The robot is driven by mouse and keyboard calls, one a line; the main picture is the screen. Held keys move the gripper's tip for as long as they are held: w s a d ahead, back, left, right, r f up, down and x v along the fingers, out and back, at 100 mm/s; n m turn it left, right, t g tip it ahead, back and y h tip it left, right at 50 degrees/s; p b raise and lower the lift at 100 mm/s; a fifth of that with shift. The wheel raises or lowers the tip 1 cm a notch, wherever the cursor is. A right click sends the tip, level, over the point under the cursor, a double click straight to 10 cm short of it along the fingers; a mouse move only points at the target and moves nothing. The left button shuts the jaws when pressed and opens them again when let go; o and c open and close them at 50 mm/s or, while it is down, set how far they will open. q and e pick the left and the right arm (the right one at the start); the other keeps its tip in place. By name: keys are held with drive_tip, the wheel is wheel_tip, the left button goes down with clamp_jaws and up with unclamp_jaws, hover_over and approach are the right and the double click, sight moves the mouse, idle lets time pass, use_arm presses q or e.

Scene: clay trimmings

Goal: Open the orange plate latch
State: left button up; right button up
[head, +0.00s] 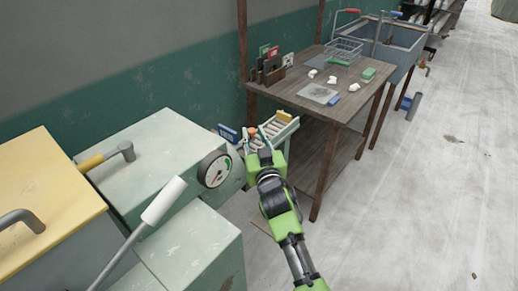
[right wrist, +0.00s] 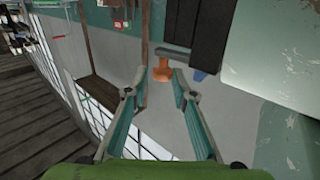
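The orange latch (right wrist: 160,73) shows in the right wrist view as a small knob with a flared base, just beyond and between my fingertips. An orange spot that looks like it (head: 252,131) shows in the head view at the end of the pale green machine. My right gripper (right wrist: 156,82) is open, its two teal fingers spread on either side of the knob's line. Nothing is held between them. In the head view my right gripper (head: 264,152) is beside the machine's end, near the gauge. I cannot tell whether a finger touches the knob. My left gripper is not in view.
The pale green machine (head: 150,150) carries a round gauge (head: 214,169) and a white-gripped lever (head: 163,201). A wooden table (head: 310,88) with small items stands to the right. The floor (head: 430,190) at right is clear.

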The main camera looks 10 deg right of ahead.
drive_tip(key=s, duration=1)
drive_tip(key=shift+s, duration=0.2)
